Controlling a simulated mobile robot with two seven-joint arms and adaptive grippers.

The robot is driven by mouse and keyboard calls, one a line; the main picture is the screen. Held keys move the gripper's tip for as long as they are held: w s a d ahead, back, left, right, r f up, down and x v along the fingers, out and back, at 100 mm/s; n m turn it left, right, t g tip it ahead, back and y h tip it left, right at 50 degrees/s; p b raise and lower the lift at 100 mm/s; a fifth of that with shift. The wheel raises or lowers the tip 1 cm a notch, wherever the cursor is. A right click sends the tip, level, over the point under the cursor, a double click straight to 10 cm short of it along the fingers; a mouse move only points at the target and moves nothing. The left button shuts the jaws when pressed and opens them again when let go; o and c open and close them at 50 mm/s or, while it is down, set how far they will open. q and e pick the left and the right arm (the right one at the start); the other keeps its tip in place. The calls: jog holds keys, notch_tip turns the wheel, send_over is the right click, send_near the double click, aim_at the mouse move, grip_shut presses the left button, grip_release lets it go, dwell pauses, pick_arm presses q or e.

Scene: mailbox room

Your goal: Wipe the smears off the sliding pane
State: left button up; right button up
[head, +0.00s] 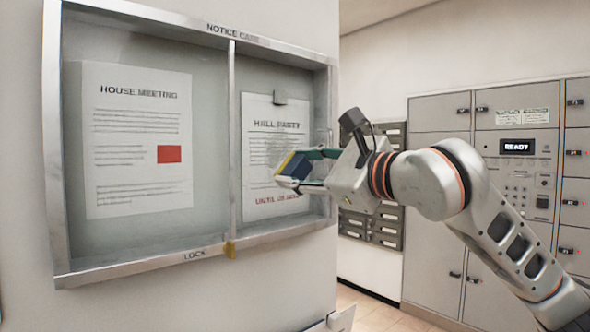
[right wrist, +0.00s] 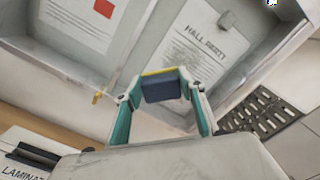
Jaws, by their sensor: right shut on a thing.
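The notice case (head: 48,150) hangs on the wall at the left in the head view, with a metal upright (head: 232,150) between its two halves. I cannot tell which half the sliding pane covers. A faint grey smear (head: 277,147) shows over the middle of the "Hall Party" notice (head: 262,112). My right gripper (head: 300,172) is shut on a blue and yellow sponge (head: 291,163) in front of that notice. The sponge also shows between the fingertips in the right wrist view (right wrist: 165,89). Whether it touches glass is unclear. My left gripper is out of view.
A "House Meeting" notice (head: 137,205) hangs in the left half. A brass lock piece (head: 230,250) is on the lower frame. Dark mail slots (head: 372,228) and grey lockers (head: 440,112) stand at the right. A laminator (right wrist: 28,172) shows low in the right wrist view.

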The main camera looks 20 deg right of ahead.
aim_at(282, 165)
jog(key=shift+w+r, duration=0.2)
jog(key=shift+w, duration=0.05)
jog(key=shift+x, duration=2.5)
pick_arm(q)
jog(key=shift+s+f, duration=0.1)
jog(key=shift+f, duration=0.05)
pick_arm(e)
jog(key=shift+w, duration=0.25)
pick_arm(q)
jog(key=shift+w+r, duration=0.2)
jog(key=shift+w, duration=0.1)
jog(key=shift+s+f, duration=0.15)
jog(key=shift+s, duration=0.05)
pick_arm(e)
jog(key=shift+w+a, duration=0.1)
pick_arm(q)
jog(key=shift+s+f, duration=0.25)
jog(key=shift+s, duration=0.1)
pick_arm(e)
jog(key=shift+w+a, duration=0.1)
jog(key=shift+w, duration=0.2)
jog(key=shift+w+a, duration=0.1)
jog(key=shift+w, duration=0.1)
